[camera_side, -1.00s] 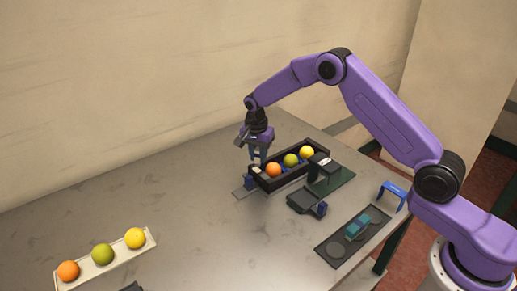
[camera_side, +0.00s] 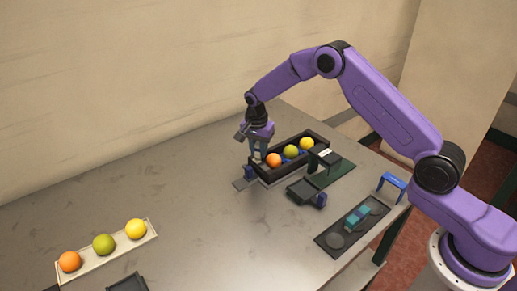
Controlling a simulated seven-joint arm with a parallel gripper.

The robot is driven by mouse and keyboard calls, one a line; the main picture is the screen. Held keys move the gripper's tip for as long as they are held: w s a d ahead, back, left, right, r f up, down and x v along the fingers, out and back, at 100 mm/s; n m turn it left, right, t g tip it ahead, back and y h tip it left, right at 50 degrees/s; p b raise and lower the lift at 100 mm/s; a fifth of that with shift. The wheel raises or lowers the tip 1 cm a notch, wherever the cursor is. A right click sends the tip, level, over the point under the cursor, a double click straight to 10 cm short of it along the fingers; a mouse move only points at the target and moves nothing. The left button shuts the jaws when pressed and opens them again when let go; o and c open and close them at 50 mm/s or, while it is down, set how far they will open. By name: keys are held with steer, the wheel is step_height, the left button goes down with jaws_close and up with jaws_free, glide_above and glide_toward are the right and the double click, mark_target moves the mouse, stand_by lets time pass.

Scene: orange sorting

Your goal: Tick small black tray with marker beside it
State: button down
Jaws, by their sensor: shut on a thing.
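My gripper (camera_side: 258,158) is at the left end of a long black tray (camera_side: 293,164). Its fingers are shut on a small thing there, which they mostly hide. The long tray holds an orange fruit, a green one and a yellow one. A small black tray (camera_side: 303,189) with a blue block (camera_side: 320,200) at its side lies in front of the long tray. Another small dark tray (camera_side: 127,283) is cut off at the bottom edge. I cannot tell for sure which item is the marker.
A pale tray (camera_side: 88,271) with three fruits lies at the lower left. A dark panel (camera_side: 335,241) with teal pieces and a blue arch (camera_side: 393,182) are at the right. The table's middle left is clear.

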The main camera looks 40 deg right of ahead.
steer(key=shift+f, duration=0.6)
stand_by(1.5)
steer(key=shift+w, duration=0.8)
steer(key=shift+s+r, duration=0.15)
steer(key=shift+s, duration=0.45)
stand_by(0.8)
steer(key=shift+r, duration=3.5)
